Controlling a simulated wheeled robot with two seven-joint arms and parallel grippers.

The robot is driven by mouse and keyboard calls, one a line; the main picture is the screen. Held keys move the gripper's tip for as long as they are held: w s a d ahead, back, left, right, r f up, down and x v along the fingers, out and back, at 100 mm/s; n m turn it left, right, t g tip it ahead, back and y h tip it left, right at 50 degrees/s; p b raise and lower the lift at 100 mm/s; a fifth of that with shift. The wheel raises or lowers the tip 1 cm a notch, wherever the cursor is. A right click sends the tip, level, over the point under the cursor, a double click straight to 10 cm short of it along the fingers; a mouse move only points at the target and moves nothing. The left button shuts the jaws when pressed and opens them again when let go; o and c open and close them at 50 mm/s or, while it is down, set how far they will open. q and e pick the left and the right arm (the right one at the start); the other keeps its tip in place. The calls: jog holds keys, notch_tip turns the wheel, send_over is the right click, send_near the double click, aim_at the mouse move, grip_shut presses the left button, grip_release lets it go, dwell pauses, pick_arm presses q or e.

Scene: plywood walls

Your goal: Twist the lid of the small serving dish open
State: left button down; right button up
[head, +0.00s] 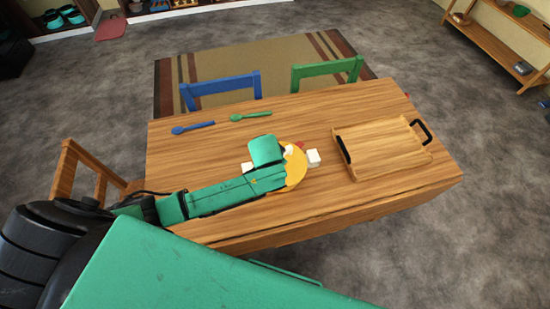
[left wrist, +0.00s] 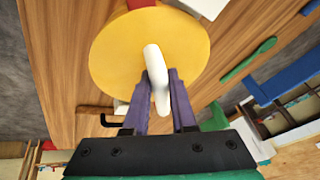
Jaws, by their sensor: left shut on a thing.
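The small serving dish has a round yellow lid (head: 297,170), partly hidden by my left arm in the head view. A white side handle (head: 313,158) sticks out at its right. The lid also fills the upper middle of the left wrist view (left wrist: 120,55), with a white upright grip (left wrist: 156,62) on it. My left gripper (left wrist: 158,80) has its two purple fingers shut around this white grip. In the head view, my left gripper's fingertips are hidden behind the hand. My right gripper is not in view.
The dish stands on a wooden table (head: 215,150). A wooden tray (head: 380,145) with black handles lies to its right. A blue spoon (head: 193,128) and a green spoon (head: 250,116) lie behind. Blue (head: 222,88) and green (head: 325,70) chairs stand at the far edge.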

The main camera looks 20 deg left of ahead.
pick_arm(q)
jog(key=shift+d+r+n, duration=0.1)
jog(key=shift+d+n, duration=0.1)
jog(key=shift+n, duration=0.3)
jog(key=c, duration=0.7)
grip_release()
jog(key=shift+o, duration=0.2)
jog(key=shift+s, duration=0.1)
jog(key=v, duration=1.4)
jog(key=shift+d+r+b, duration=0.2)
jog(key=shift+d+b, duration=0.1)
jog(key=shift+s, duration=0.1)
